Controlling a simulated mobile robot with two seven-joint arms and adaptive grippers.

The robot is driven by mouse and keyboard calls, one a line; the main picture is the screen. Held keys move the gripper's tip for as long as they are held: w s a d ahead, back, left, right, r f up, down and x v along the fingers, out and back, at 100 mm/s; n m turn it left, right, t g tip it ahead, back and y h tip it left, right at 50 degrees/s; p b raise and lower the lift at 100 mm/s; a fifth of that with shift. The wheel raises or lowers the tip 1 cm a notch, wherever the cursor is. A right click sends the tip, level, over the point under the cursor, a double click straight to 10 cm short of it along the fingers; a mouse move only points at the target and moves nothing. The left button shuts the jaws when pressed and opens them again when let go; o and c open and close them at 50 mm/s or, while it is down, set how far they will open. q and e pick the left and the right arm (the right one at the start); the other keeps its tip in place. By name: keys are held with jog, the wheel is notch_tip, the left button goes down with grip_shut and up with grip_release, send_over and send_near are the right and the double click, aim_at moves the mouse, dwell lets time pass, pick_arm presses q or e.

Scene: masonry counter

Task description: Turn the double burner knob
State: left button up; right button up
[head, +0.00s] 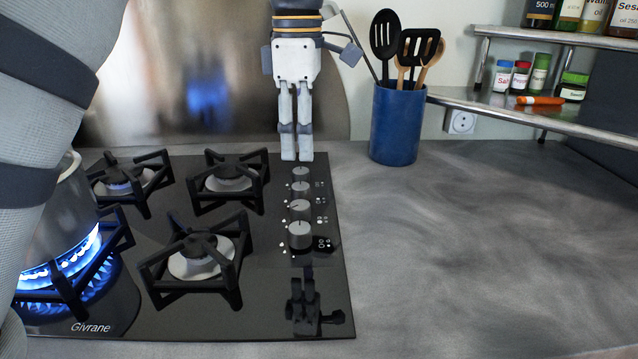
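The black gas hob (262,320) has a column of several grey knobs along its right side. The nearest knob (299,236) looks largest, and others (300,209) stand behind it. Small symbols beside them are too small to read, so I cannot tell which is the double burner knob. My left gripper (297,157) points down, its two fingers together and empty. In the picture its tips are just above the farthest knob (301,173); its reflection lies low in the glass, so it appears to hover above the hob. My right gripper is not in view.
A pot (72,215) stands over a lit blue flame at left, partly hidden by my arm. Other burners (202,257) show no flame. A blue utensil holder (397,125) stands behind right. A metal shelf (560,116) holds spice jars. The right counter (460,260) is clear.

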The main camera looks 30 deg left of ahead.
aim_at(300, 204)
pick_arm(q)
jog(key=f, duration=0.2)
jog(key=s+f, duration=0.1)
jog(key=shift+s+f, duration=0.2)
jog(key=shift+f, duration=0.2)
jog(key=f, duration=0.7)
jog(key=shift+w+f+p, duration=0.25)
jog(key=shift+p, duration=0.1)
jog(key=shift+c, duration=0.3)
